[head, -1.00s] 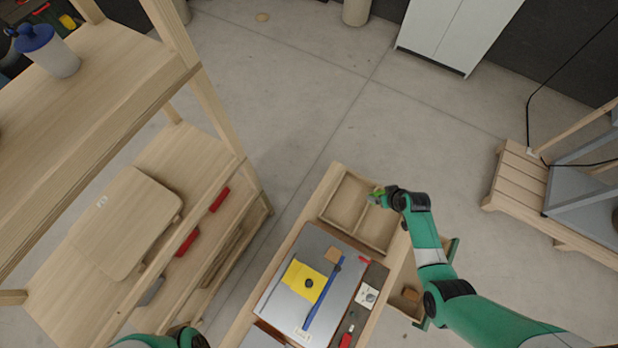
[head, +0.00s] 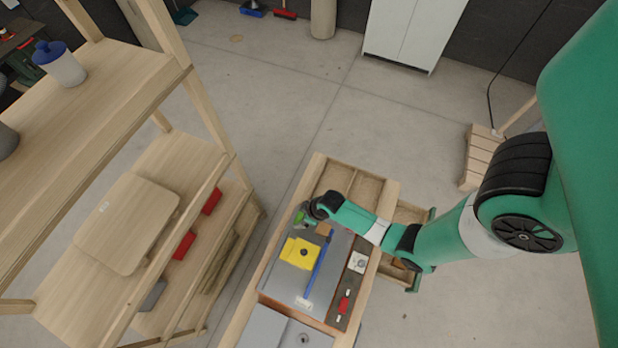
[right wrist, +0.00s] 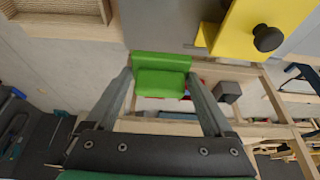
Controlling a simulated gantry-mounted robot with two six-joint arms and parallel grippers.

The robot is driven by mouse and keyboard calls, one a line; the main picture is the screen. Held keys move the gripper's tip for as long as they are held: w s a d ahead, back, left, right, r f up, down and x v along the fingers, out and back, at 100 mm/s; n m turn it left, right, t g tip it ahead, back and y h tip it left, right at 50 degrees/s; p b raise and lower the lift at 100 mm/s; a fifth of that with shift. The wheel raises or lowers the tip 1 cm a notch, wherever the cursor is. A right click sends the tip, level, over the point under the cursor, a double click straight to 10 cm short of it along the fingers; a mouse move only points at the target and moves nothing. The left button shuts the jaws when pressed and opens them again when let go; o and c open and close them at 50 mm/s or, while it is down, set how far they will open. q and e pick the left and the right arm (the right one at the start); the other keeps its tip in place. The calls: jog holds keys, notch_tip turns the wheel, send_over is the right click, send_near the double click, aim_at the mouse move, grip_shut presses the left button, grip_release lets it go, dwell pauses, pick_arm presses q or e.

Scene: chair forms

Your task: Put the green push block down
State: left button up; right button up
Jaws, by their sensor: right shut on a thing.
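The green push block (head: 299,218) is between the fingers of my right gripper (head: 306,215), which is shut on it. In the right wrist view the block (right wrist: 160,75) fills the space between the two grey fingertips (right wrist: 160,88). It is near the far left corner of the grey plate (head: 285,278) on the bench; I cannot tell whether it touches the plate. The yellow piece (head: 300,252) with a black knob lies on the plate, just nearer than the block, and also shows in the right wrist view (right wrist: 262,14). My left gripper is out of view.
A small wooden block (head: 323,229) and a blue bar (head: 318,268) lie close to the gripper. A wooden compartment tray (head: 366,188) is at the bench's far end. Red-handled tools (head: 343,304) lie along the right side. A wooden shelf unit (head: 165,150) stands left.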

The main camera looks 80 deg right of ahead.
notch_tip(320, 180, down, 7)
jog(key=b, duration=0.6)
jog(key=shift+r, duration=0.25)
notch_tip(320, 180, down, 3)
jog(key=shift+r+b, duration=0.1)
jog(key=shift+b, duration=1.1)
jog(key=shift+f, duration=0.45)
jog(key=shift+r, duration=0.1)
jog(key=shift+f, duration=0.2)
jog(key=o, duration=1.1)
